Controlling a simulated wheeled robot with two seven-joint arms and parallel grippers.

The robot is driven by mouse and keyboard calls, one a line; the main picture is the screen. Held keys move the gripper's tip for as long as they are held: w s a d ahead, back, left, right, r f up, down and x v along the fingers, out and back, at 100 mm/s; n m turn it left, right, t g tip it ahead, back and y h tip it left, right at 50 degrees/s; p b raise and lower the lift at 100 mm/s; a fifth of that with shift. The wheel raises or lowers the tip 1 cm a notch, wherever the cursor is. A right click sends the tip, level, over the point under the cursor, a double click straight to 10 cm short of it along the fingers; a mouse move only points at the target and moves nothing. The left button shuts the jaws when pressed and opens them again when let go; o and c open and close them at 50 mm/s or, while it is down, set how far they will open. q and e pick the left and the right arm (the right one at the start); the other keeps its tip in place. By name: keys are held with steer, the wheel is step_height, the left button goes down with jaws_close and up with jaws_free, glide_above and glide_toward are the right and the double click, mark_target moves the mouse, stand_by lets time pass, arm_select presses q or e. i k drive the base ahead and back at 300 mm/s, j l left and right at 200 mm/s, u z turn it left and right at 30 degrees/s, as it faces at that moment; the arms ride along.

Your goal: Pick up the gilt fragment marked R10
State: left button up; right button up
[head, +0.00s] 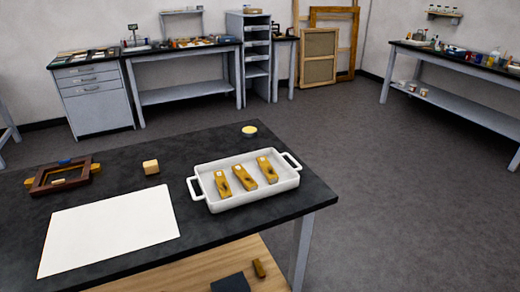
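Three gilt fragments lie side by side in a white tray (262,203) with two handles, near the right end of the dark table. They are the left fragment (222,186), the middle fragment (242,178) and the right fragment (267,171). Each is golden-brown with a small pale label near its far end. The labels are too small to read, so I cannot tell which fragment is R10. Neither of my grippers is in view.
On the dark table (200,145) are a white sheet (110,232), a dark wooden frame (40,180), a wooden block (151,167) and a small yellow-filled dish (249,130). A brown piece (258,268) and a dark pad (231,283) lie on the lower wooden shelf. Open floor lies right.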

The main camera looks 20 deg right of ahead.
mark_target(271, 176)
steer(key=i+l+z, duration=0.15)
steer(key=i, duration=0.25)
steer(key=i+l+z, duration=0.1)
steer(key=i+l, duration=0.15)
steer(key=i, duration=0.2)
